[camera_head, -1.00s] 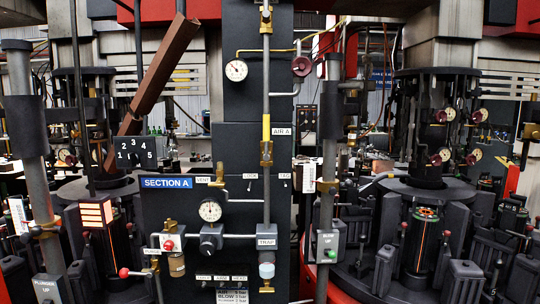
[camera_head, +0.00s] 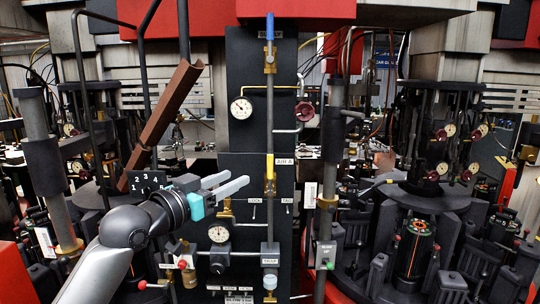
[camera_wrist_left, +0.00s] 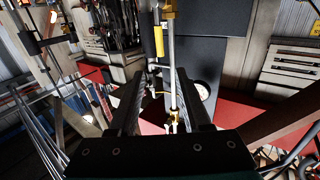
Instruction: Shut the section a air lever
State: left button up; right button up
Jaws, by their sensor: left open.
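The section A air lever (camera_head: 270,165) is a yellow handle at the AIR A label (camera_head: 285,161). It stands upright along a vertical grey pipe, above a brass valve body (camera_head: 270,186). My left gripper (camera_head: 239,181) is open and empty, to the left of the lever and apart from it, its fingers pointing right. In the left wrist view a yellow handle (camera_wrist_left: 158,41) shows beside the pipe, beyond the dark fingers of the open gripper (camera_wrist_left: 158,78). My left arm hides the section sign. My right gripper is not in view.
A blue-handled valve (camera_head: 270,27) sits higher on the same pipe. A gauge (camera_head: 241,108) and a dark red handwheel (camera_head: 305,111) flank the pipe above the lever. A lower gauge (camera_head: 217,234) sits below my gripper. A grey post (camera_head: 329,180) stands to the right.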

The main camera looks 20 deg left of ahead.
aim_at(270, 161)
pick_arm(q)
jog(key=p+x, duration=0.3)
jog(key=x, duration=0.9)
jog(key=shift+w+d, duration=0.1)
jog(key=shift+w, duration=0.3)
jog(key=shift+x, duration=1)
jog(key=shift+f, duration=0.1)
grip_shut()
